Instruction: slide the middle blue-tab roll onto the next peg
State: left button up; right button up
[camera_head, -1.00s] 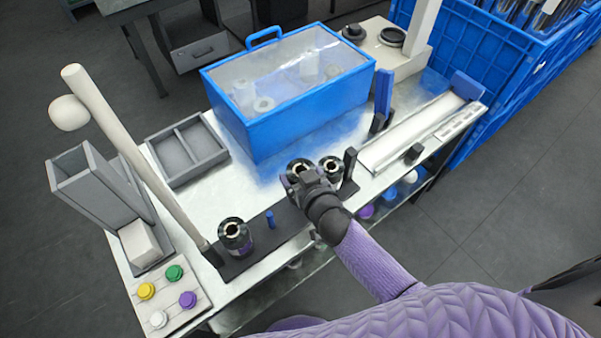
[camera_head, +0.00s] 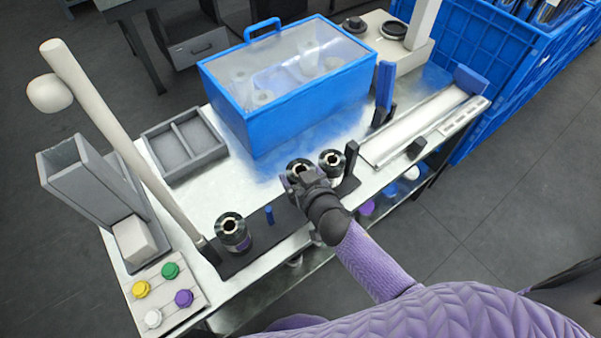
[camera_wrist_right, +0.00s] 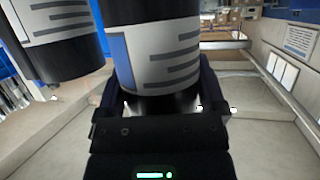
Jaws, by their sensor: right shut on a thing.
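My right gripper (camera_head: 310,180) is shut on the middle roll (camera_head: 299,166), a dark-ended upright roll. In the right wrist view the roll (camera_wrist_right: 157,50) stands between the fingers (camera_wrist_right: 160,105), its pale label showing grey bars and a blue tab. A second roll (camera_head: 332,160) stands close on its right in the head view; a similar roll (camera_wrist_right: 62,38) shows at left in the wrist view. A third roll (camera_head: 233,234) stands near the left end of the black base (camera_head: 252,251). A bare blue peg (camera_head: 269,214) stands between the third and held rolls. I cannot tell the held roll's height above the base.
A blue clear-topped box (camera_head: 290,108) stands behind the rolls. A dark upright post (camera_head: 350,160) is at the base's right end, and a pale pole (camera_head: 125,150) rises at its left. A grey divided tray (camera_head: 186,148) and coloured buttons (camera_head: 170,270) are at left.

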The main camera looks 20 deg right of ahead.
pick_arm(q)
jog(key=shift+a+f+b, duration=0.1)
jog(key=shift+f+b, duration=0.2)
jog(key=shift+f, duration=0.05)
pick_arm(e)
jog(key=shift+f, duration=0.35)
pick_arm(q)
jog(key=shift+a, duration=0.1)
pick_arm(e)
jog(key=o, duration=1.3)
pick_arm(q)
jog(key=shift+a, duration=0.25)
jog(key=shift+d, duration=0.15)
